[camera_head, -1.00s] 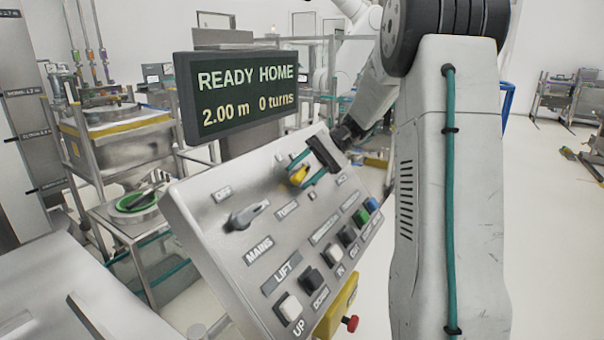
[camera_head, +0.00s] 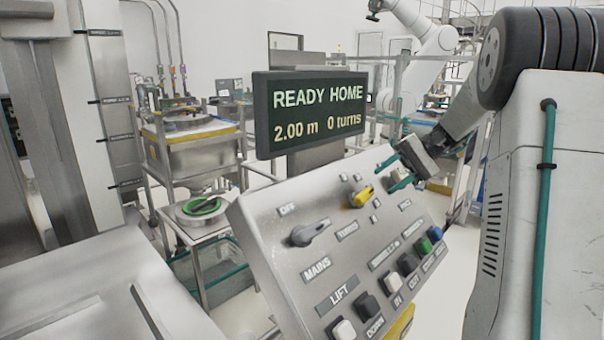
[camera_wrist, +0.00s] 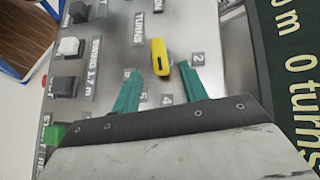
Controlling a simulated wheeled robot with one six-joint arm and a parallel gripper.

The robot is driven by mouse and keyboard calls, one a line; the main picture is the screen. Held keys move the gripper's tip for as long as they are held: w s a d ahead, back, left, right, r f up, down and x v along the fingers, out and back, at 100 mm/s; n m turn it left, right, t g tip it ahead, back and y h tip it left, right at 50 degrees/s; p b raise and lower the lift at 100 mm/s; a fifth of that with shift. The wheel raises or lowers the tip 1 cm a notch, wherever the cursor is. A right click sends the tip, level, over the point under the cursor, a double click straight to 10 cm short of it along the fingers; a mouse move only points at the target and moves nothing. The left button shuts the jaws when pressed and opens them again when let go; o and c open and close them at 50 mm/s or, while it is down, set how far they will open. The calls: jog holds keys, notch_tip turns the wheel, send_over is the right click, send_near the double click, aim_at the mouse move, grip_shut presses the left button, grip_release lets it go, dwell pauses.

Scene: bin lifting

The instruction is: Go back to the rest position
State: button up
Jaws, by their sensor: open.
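My gripper (camera_head: 396,170) is open and empty near the upper right of the control panel (camera_head: 290,215). In the wrist view, its two teal fingers (camera_wrist: 162,85) stand apart, with the yellow turns knob (camera_wrist: 159,57) beyond the fingertips and between them. In the head view the yellow knob (camera_head: 362,196) shows clear of the fingers, to their left. The display (camera_head: 318,110) above the panel reads "READY HOME", "2.00 m" and "0 turns".
The panel also carries a grey mains switch (camera_head: 309,234) and several push buttons, including a green one (camera_head: 425,246) and a blue one (camera_head: 436,233). A steel bin (camera_head: 195,155) stands in a frame behind left. A green ring (camera_head: 202,207) lies on a small table.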

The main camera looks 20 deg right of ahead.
jog(key=s+a+r+n+g+h, duration=0.1)
jog(key=s+a+n+h, duration=0.15)
jog(key=s+a, duration=0.5)
jog(key=s+a+r+n+g+h, duration=0.1)
jog(key=s+a+g+h, duration=0.2)
jog(key=a, duration=0.8)
jog(key=s+a+f+n+t+h, duration=0.1)
jog(key=s+a+f+n+h, duration=0.1)
jog(key=s, duration=0.6)
jog(key=s+a+f+n+t+h, duration=0.2)
jog(key=s+a+f+h, duration=0.1)
jog(key=s, duration=0.5)
jog(key=shift+a+f+t+h, duration=0.25)
jog(key=shift+f+h, duration=0.3)
jog(key=shift+f, duration=0.35)
